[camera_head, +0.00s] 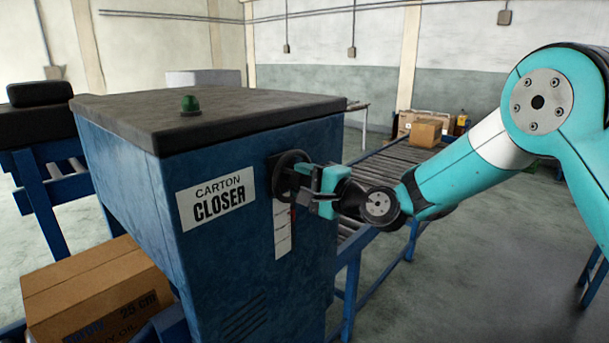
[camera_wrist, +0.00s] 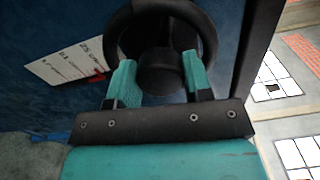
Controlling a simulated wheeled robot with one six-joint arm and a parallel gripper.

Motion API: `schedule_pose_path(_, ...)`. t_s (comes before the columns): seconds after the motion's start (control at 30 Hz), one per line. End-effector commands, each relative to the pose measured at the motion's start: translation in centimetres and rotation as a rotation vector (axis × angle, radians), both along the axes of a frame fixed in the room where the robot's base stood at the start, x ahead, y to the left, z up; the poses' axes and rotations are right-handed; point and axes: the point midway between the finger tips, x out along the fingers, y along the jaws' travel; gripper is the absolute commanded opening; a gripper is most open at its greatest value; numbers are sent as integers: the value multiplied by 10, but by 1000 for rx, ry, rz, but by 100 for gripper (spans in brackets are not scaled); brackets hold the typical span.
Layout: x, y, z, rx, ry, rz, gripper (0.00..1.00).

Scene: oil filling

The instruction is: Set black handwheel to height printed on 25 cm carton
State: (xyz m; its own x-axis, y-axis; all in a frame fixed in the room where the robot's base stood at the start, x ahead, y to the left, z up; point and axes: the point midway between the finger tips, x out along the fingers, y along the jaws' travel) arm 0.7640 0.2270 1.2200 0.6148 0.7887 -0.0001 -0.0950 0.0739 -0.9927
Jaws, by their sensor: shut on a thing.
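The black handwheel (camera_head: 287,174) is on the side of the blue carton closer (camera_head: 230,255), right of its label. My gripper (camera_head: 309,190) is at the handwheel, its fingers shut on it. In the wrist view the handwheel (camera_wrist: 160,35) shows as a black ring with a hub, and my gripper's teal fingers (camera_wrist: 157,82) stand on either side of the hub. A white scale strip (camera_head: 282,228) with a red pointer hangs below the handwheel; its numbers are too small to read. The carton (camera_head: 90,285) at the lower left has "25 CM" printed on its side.
A roller conveyor (camera_head: 385,165) runs behind the machine, with brown cartons (camera_head: 425,132) at its far end. A green button (camera_head: 190,104) sits on the machine's dark top. Open floor (camera_head: 470,265) lies at the right.

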Motion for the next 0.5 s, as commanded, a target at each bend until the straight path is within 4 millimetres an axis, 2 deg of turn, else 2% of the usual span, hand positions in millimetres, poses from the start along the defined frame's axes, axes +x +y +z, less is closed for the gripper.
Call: schedule_pose_path(0.5,1,-1,1,216,279,-3,22)
